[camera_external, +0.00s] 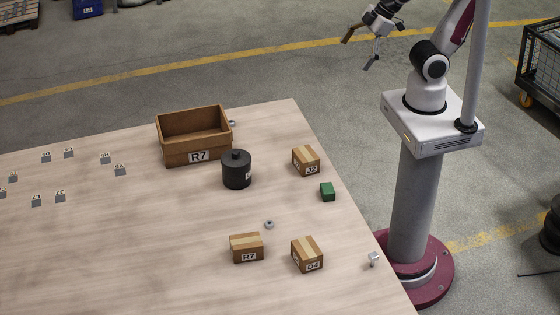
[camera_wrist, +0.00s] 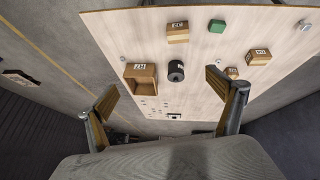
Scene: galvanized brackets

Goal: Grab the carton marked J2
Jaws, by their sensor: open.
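The carton marked J2 (camera_external: 306,161) is a small brown box with lighter tape on top. It sits on the table near its right edge, beside a green block. In the wrist view a carton in the matching place (camera_wrist: 177,32) lies near the top, its label too small to read surely. My gripper (camera_external: 360,50) is raised beyond the table's back right corner, well apart from the carton. In the wrist view my gripper (camera_wrist: 161,86) has its two fingers spread wide with nothing between them at hand.
Near the carton are the green block (camera_external: 327,191), a black cylinder (camera_external: 236,172) and an open bin marked R7 (camera_external: 180,159). Cartons marked R7 (camera_external: 246,248) and D4 (camera_external: 307,255) stand nearer the front. Several small grey brackets (camera_external: 60,197) are at left. The table (camera_external: 150,240) has clear room front left.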

